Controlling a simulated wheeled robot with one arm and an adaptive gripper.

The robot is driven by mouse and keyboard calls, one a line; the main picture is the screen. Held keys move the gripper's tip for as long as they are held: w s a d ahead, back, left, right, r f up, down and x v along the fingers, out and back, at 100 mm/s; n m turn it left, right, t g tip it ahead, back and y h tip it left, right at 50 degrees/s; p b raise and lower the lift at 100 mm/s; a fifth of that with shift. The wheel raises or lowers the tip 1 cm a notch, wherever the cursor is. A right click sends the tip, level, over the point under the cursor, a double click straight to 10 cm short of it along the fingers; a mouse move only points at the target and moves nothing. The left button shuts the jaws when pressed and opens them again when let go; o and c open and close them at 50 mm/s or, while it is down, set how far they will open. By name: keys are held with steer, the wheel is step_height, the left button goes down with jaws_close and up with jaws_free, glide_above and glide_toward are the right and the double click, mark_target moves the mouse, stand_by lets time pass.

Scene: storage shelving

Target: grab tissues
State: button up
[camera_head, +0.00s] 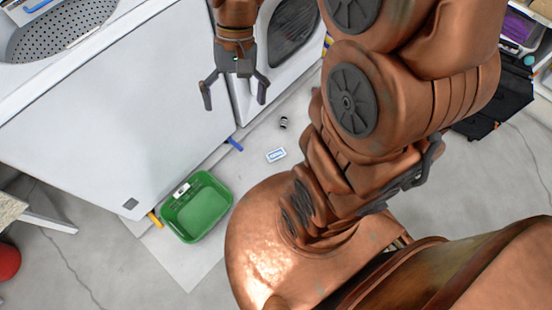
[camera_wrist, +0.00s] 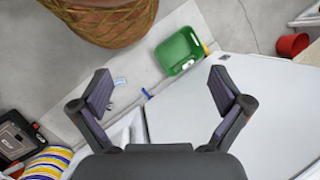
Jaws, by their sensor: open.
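A small white and blue packet (camera_head: 276,155), which looks like the tissues, lies flat on the pale floor strip. It also shows, small, in the wrist view (camera_wrist: 120,82). My gripper (camera_head: 234,98) is open and empty, high above the floor by the white cabinet front. In the head view the packet is below and to the right of the gripper, well apart from it. In the wrist view my two fingers (camera_wrist: 160,75) are spread wide, with the packet farther off, just right of the left fingertip.
A green tub (camera_head: 197,211) stands on the floor, also seen in the wrist view (camera_wrist: 179,50). A small dark object (camera_head: 284,122) lies near the packet. The white cabinet (camera_head: 110,105) blocks the left. A red bucket (camera_wrist: 292,45) stands farther off.

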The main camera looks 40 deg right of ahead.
steer(key=w+d+f+m+t+y+b, duration=0.1)
steer(key=w+d+f+m+y+b, duration=0.15)
steer(key=w+f+b, duration=0.55)
steer(key=w+d+f+m+y+b, duration=0.2)
steer(key=w+d+f+m, duration=0.15)
steer(key=f, duration=0.85)
steer(key=w+d+f+m+t+y+b, duration=0.1)
steer(key=w+d+f+m+y+b, duration=0.15)
steer(key=w+f+b, duration=0.4)
steer(key=m+t+y+b, duration=0.1)
steer(key=m+t+b, duration=0.9)
steer(key=b, duration=0.9)
glide_toward(277, 154)
steer(key=shift+w+a+f+m+g, duration=0.3)
steer(key=shift+w+a+m+g, duration=0.25)
steer(key=shift+m+g, duration=0.4)
steer(key=shift+b+x, duration=0.3)
steer(key=shift+x, duration=0.95)
steer(key=shift+w+r+b+x, duration=0.15)
steer(key=shift+b+x, duration=0.4)
steer(key=shift+x, duration=0.3)
steer(key=shift+r+b+x, duration=0.1)
steer(key=shift+b+x, duration=0.4)
steer(key=shift+x, duration=0.4)
steer(key=shift+w+r+b+x, duration=0.15)
steer(key=shift+b+x, duration=0.4)
steer(key=shift+x, duration=0.3)
steer(key=shift+c, duration=0.4)
